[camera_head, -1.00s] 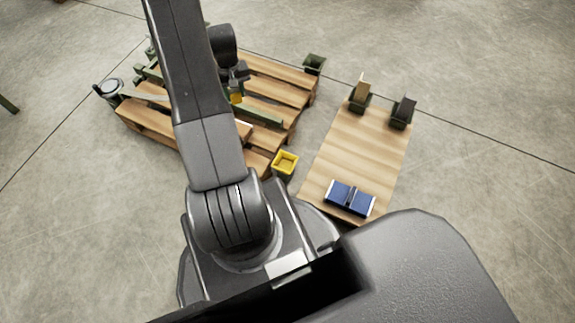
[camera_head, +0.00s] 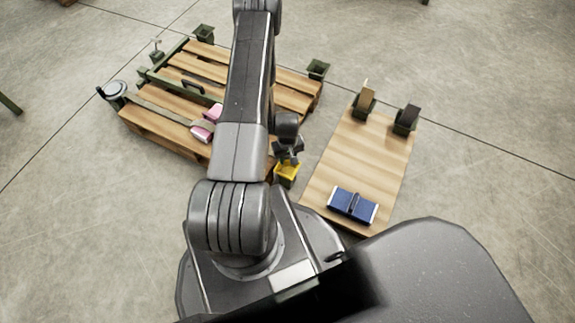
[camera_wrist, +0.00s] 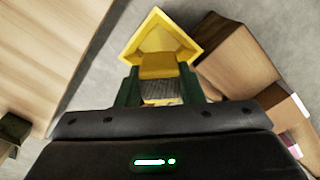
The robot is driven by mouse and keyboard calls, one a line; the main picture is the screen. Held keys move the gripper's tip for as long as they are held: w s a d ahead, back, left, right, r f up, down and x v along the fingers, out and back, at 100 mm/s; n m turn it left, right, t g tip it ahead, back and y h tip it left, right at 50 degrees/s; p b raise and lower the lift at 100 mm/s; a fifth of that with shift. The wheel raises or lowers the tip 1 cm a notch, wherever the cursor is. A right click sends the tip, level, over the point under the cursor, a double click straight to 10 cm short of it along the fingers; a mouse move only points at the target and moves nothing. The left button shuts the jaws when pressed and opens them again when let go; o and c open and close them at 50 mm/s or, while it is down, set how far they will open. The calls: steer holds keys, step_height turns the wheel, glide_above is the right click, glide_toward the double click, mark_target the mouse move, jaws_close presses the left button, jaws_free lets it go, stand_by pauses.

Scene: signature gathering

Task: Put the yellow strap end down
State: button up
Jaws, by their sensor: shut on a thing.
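In the wrist view, the green fingers of my gripper (camera_wrist: 160,88) are shut on the yellow strap end (camera_wrist: 159,66).
The wooden pallet (camera_head: 163,123) carries a pink block (camera_head: 202,132) with a strap band. To the right, a wooden board (camera_head: 350,160) holds a blue box (camera_head: 340,197) and two dark holders (camera_head: 364,105) (camera_head: 405,122). Bare floor separates board and pallet.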

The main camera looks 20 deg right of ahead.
mark_target(288, 162)
steer(key=shift+f+b, duration=0.55)
steer(key=shift+f, duration=1.55)
steer(key=shift+f+b, duration=0.35)
steer(key=o, duration=1)
steer(key=shift+r, duration=0.1)
steer(key=shift+r+p, duration=0.55)
steer(key=shift+p, duration=0.05)
step_height(288, 162, up, 12)
steer(key=p, duration=0.3)
steer(key=shift+f, duration=0.25)
steer(key=shift+f, duration=0.1)
